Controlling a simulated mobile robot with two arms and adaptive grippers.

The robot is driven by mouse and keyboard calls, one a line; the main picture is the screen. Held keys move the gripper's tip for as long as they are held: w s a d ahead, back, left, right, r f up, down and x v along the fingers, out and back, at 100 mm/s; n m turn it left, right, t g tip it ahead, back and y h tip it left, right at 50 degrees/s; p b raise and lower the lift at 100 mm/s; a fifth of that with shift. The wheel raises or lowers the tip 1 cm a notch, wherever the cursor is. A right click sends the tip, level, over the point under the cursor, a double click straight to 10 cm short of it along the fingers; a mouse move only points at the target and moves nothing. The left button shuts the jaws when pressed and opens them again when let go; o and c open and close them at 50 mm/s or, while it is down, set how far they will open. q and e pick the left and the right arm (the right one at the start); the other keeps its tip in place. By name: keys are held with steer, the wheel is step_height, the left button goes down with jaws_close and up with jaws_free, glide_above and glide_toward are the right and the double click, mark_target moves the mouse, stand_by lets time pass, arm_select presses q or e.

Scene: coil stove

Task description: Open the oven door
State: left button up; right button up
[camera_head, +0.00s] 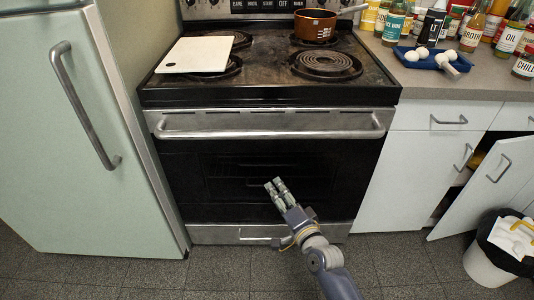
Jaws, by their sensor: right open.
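The oven door (230,175) is shut, with a dark window and a steel top band. Its horizontal bar handle (260,135) runs across the top of the door. My right gripper (276,184) is in front of the lower middle of the door, below the handle and apart from it. Its fingers point up and to the left, open, with nothing seen between them. My left gripper is not in view.
The coil stovetop (275,85) holds a white cutting board (196,54) and an orange pot (315,26). A pale green fridge (60,190) stands at left. At right, a cabinet door (490,185) hangs open beside a trash bin (492,263). Grey floor lies in front.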

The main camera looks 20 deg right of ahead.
mark_target(269, 138)
step_height(269, 138, up, 11)
steer(key=m+t+b, duration=0.2)
steer(key=m+t, duration=0.1)
steer(key=w, duration=0.3)
steer(key=w+r, duration=0.1)
steer(key=w, duration=0.2)
steer(key=w+r, duration=0.1)
steer(key=w, duration=0.2)
steer(key=shift+w+b, duration=0.3)
steer(key=shift+w, duration=0.1)
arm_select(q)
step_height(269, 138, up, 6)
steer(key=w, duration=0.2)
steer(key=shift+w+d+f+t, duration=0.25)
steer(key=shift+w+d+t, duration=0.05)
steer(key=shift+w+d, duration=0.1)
arm_select(e)
steer(key=shift+w+a+r, duration=0.15)
steer(key=shift+w, duration=0.45)
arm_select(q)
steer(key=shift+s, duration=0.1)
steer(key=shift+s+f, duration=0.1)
arm_select(e)
jaws_close()
